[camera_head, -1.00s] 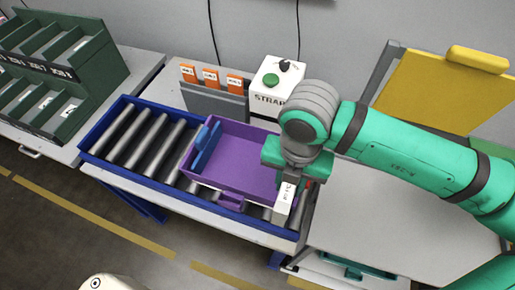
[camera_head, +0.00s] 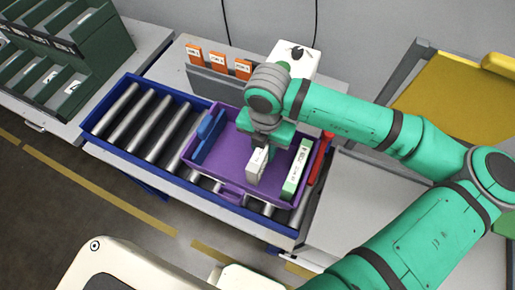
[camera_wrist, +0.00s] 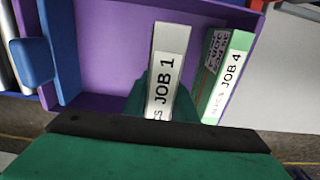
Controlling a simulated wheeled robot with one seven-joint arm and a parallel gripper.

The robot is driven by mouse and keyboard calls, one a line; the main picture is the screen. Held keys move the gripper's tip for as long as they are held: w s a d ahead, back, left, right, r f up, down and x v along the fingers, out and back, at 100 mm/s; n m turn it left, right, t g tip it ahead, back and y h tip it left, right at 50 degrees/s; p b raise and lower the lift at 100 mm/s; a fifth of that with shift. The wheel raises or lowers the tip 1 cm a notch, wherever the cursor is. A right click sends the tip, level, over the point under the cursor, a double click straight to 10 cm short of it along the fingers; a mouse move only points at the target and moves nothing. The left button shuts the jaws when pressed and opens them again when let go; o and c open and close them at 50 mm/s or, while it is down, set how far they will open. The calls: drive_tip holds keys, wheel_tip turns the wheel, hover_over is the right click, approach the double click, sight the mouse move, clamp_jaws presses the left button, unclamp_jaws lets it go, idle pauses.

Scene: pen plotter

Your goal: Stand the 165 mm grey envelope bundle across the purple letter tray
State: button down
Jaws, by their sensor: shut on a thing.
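My gripper (camera_head: 262,146) is shut on a light grey envelope bundle (camera_head: 257,166) labelled JOB 1. The grey bundle (camera_wrist: 168,70) hangs upright from the fingers in the wrist view. It is over the right half of the purple letter tray (camera_head: 225,165), apart from the tray's side walls. Whether its lower edge touches the tray floor cannot be told. A green-and-white bundle (camera_head: 297,170) labelled JOB 4 stands in the tray to the right of the grey one, with a gap between them in the wrist view (camera_wrist: 228,75).
A blue upright piece (camera_head: 207,137) stands at the tray's left end. Tray floor is clear between it and the grey bundle. The tray sits on a blue-framed roller conveyor (camera_head: 150,125). A red part (camera_head: 319,160) and the white strapping box (camera_head: 300,60) are close by.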

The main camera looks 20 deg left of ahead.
drive_tip(key=shift+w+a+f, duration=0.3)
drive_tip(key=shift+a+f, duration=0.15)
drive_tip(key=shift+f, duration=0.25)
drive_tip(key=f, duration=0.3)
drive_tip(key=shift+w+a+f, duration=0.2)
drive_tip(key=shift+w+f, duration=0.05)
drive_tip(key=shift+f, duration=0.05)
drive_tip(key=shift+a, duration=0.1)
drive_tip(key=shift+s+f, duration=0.1)
drive_tip(key=shift+s, duration=0.05)
drive_tip(key=c, duration=1.4)
unclamp_jaws()
drive_tip(key=shift+c, duration=0.2)
wheel_tip(320, 180, up, 11)
drive_tip(key=shift+r, duration=0.65)
